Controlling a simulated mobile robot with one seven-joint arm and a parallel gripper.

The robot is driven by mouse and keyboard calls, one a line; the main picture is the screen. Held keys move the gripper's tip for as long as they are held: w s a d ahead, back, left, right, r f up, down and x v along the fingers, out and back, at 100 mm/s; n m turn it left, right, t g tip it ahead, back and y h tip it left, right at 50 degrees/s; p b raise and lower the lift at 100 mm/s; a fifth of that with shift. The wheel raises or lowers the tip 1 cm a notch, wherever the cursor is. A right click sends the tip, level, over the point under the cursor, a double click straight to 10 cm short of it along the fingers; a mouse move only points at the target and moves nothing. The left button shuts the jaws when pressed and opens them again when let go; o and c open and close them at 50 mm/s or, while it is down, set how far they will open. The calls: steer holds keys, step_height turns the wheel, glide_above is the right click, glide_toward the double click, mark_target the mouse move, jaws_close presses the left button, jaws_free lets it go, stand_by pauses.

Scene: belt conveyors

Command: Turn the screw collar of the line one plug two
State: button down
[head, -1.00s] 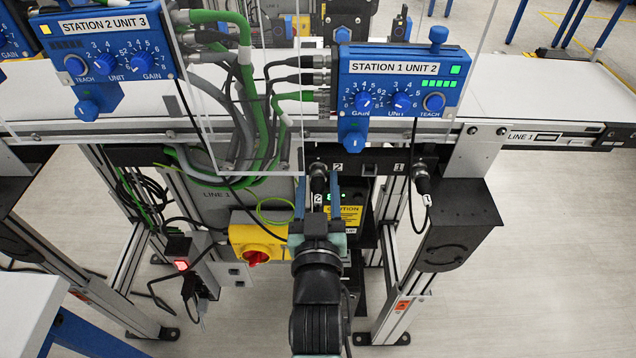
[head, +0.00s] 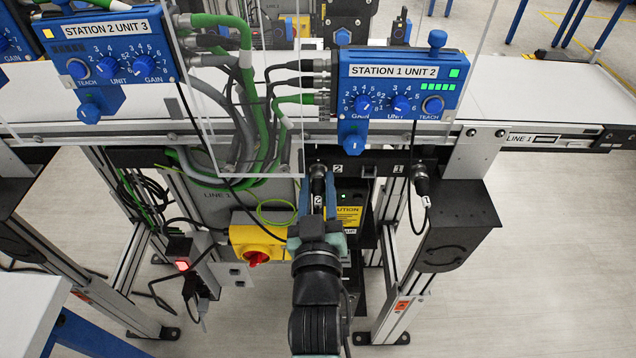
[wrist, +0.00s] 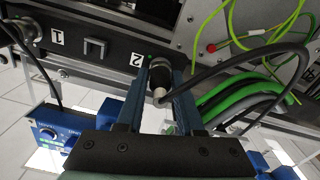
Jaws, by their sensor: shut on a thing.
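The line one plug two (head: 318,172) is a dark round connector in the socket marked 2 on the black rail under the belt. Its cable end carries a white tag. My gripper (head: 317,190) reaches up to it from below, with a blue finger on each side. In the wrist view the plug (wrist: 160,76) has a dark ribbed collar and a pale metal rear end with a black cable. My gripper (wrist: 160,88) is shut on the collar there. The finger contact points are partly hidden.
Plug one (head: 421,182) sits in socket 1 to the right, its cable hanging. A yellow switch box (head: 257,245) with a red knob is left of my arm. Green and grey cables (head: 250,120) hang at the upper left. The STATION 1 UNIT 2 box (head: 400,85) is above.

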steer(key=n+p, duration=0.2)
steer(key=n, duration=0.4)
steer(key=n+p, duration=0.1)
steer(key=n, duration=0.3)
steer(key=shift+a+n, duration=0.1)
steer(key=shift+n, duration=0.3)
steer(key=n+p, duration=0.1)
steer(key=n, duration=0.4)
steer(key=shift+f, duration=0.1)
steer(key=n, duration=0.6)
steer(key=shift+f, duration=0.1)
steer(key=c, duration=0.5)
jaws_free()
